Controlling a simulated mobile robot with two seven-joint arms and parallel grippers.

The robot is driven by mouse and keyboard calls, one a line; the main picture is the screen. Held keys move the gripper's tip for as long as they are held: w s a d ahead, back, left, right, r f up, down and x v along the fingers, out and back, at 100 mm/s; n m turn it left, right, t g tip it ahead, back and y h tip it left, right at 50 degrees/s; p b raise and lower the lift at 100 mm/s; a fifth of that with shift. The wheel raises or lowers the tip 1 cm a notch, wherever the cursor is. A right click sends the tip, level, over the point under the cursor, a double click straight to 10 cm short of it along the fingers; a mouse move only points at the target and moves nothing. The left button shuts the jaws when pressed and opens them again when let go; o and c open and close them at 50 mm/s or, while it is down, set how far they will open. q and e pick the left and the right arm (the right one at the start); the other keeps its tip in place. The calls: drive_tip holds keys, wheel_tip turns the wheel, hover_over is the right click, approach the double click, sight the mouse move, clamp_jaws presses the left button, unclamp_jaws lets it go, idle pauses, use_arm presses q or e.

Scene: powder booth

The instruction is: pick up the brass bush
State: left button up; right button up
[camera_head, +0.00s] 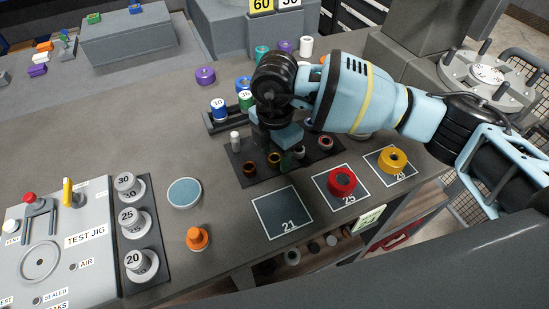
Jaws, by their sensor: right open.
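A dark tray (237,167) on the bench holds a row of small ring-shaped bushes. One brownish bush (249,168) is at the row's left end, and a more orange-brown one (274,158) is to its right. A reddish-brown one (325,142) sits at the right end. I cannot tell for certain which is the brass bush. My right gripper (286,151) is open and points down over the middle of the tray. It hides part of the row, and I cannot tell whether it touches any bush. My left gripper is not in view.
A small white cylinder (235,140) stands at the tray's back left. Marked squares in front hold a red ring (341,180) and a yellow ring (393,158); the square marked 21 (281,213) is empty. An orange knob-shaped part (197,238) and the test jig (62,245) are left.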

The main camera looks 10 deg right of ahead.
drive_tip(key=shift+c, duration=0.4)
drive_tip(key=c, duration=1)
drive_tip(key=shift+r, duration=0.2)
drive_tip(key=shift+r, duration=0.25)
wheel_tip(320, 180, up, 3)
drive_tip(key=shift+r, duration=0.1)
drive_tip(key=s, duration=0.5)
drive_tip(key=s+d, duration=0.1)
drive_tip(key=s, duration=0.4)
drive_tip(key=s+r+p, duration=0.1)
drive_tip(key=s, duration=0.5)
drive_tip(key=shift+d, duration=0.25)
drive_tip(key=shift+w, duration=0.1)
